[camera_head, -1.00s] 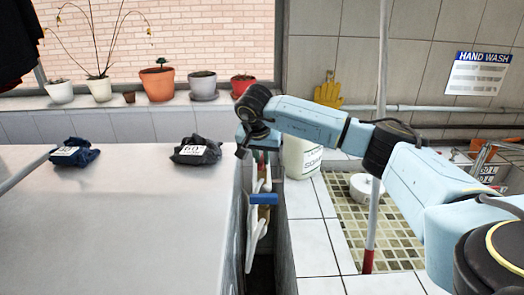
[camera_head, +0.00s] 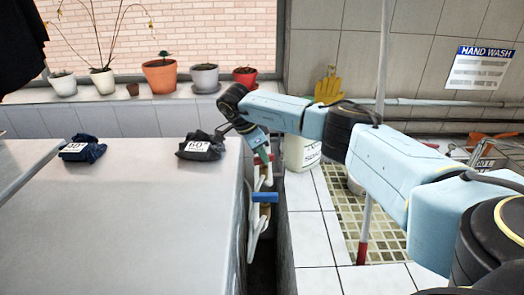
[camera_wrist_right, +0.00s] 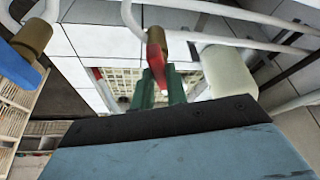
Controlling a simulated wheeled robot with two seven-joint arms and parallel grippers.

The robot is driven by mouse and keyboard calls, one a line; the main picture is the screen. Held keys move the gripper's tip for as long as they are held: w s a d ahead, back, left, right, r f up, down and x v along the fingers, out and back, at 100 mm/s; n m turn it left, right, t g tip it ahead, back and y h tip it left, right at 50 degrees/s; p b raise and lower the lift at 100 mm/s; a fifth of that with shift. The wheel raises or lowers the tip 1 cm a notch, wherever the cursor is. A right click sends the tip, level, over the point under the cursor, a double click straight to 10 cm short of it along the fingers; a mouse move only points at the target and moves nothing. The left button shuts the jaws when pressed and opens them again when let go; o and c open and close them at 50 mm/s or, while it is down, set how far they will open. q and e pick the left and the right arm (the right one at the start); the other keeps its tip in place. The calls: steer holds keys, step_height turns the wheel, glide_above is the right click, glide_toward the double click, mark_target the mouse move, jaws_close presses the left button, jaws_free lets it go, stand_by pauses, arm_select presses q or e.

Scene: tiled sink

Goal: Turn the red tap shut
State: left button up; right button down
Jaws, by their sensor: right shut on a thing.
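The red tap handle (camera_wrist_right: 157,52) shows in the right wrist view, beneath a brass-coloured valve body (camera_wrist_right: 180,46) on a white pipe. The green fingers of my right gripper (camera_wrist_right: 159,88) are shut on this red handle, one on each side of it. In the head view my right gripper (camera_head: 264,156) points down into the gap beside the white worktop, and the red handle is mostly hidden there. A blue tap handle (camera_head: 265,197) sits just below on the white pipes, and shows in the wrist view (camera_wrist_right: 14,65) at the left. My left gripper is out of view.
A white worktop (camera_head: 120,225) with two dark folded cloths (camera_head: 83,149) (camera_head: 201,147) fills the left. A tiled ledge (camera_head: 312,235) lies right of the gap. A white tub (camera_head: 300,154) stands behind my right arm. A red-and-white pole (camera_head: 364,235) rises near my forearm.

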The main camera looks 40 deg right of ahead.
steer(key=m+g, duration=0.1)
steer(key=m, duration=0.3)
steer(key=shift+w+y, duration=0.1)
steer(key=shift+y, duration=0.2)
steer(key=shift+m, duration=0.3)
steer(key=shift+d, duration=0.1)
steer(key=c, duration=1.4)
jaws_free()
steer(key=shift+g, duration=0.3)
steer(key=v, duration=1.3)
steer(key=shift+r, duration=0.3)
